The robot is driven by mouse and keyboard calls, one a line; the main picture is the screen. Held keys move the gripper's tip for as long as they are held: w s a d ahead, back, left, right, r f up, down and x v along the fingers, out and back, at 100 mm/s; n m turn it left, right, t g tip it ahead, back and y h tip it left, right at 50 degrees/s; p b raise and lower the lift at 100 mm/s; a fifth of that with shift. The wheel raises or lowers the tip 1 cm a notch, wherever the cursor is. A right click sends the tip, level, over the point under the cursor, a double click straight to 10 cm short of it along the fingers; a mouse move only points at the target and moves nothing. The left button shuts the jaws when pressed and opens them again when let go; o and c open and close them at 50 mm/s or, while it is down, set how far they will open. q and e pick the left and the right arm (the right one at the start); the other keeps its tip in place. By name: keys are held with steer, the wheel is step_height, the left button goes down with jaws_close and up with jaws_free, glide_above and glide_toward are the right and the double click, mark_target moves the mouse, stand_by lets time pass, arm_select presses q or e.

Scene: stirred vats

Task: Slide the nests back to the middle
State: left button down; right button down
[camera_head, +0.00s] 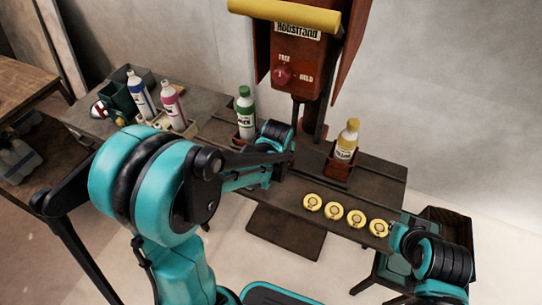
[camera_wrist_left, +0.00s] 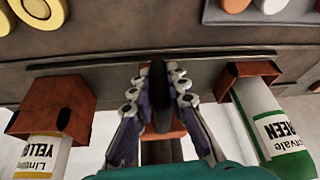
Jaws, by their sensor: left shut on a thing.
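One red-brown nest (camera_head: 339,168) holds a yellow-capped bottle (camera_head: 347,139), right of the machine's post. Another nest (camera_head: 243,139) holds a green bottle (camera_head: 245,112), left of the post. In the left wrist view the yellow bottle's nest (camera_wrist_left: 62,98) is at left and the green bottle's nest (camera_wrist_left: 238,76) at right, with a wide gap between. My left gripper (camera_wrist_left: 160,88) is between them, shut on a narrow dark upright piece; I cannot tell what it belongs to. In the head view its fingers are mostly hidden. My right arm's end (camera_head: 400,238) is at lower right, fingers not visible.
The red machine (camera_head: 300,50) with a yellow bar and a knob (camera_head: 282,73) marked FREE and HOLD stands above the bench. Several yellow discs (camera_head: 334,211) line the front right edge. A dark bin (camera_head: 455,222) stands at right.

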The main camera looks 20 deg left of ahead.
arm_select(q)
steer(key=shift+s+d, duration=0.1)
steer(key=shift+d, duration=0.65)
steer(key=c, duration=1.5)
jaws_free()
steer(key=v, duration=1.2)
steer(key=shift+s, duration=0.1)
steer(key=shift+s+a+m+t+h, duration=0.1)
steer(key=shift+s+a+m+t, duration=0.3)
steer(key=shift+s, duration=1.7)
steer(key=shift+s+a+m+t+h, duration=0.1)
steer(key=shift+s+a+t, duration=0.5)
steer(key=shift+s, duration=1.55)
steer(key=shift+s+a+m+t+h, duration=0.15)
steer(key=shift+s+a+t, duration=0.35)
steer(key=shift+s, duration=1.6)
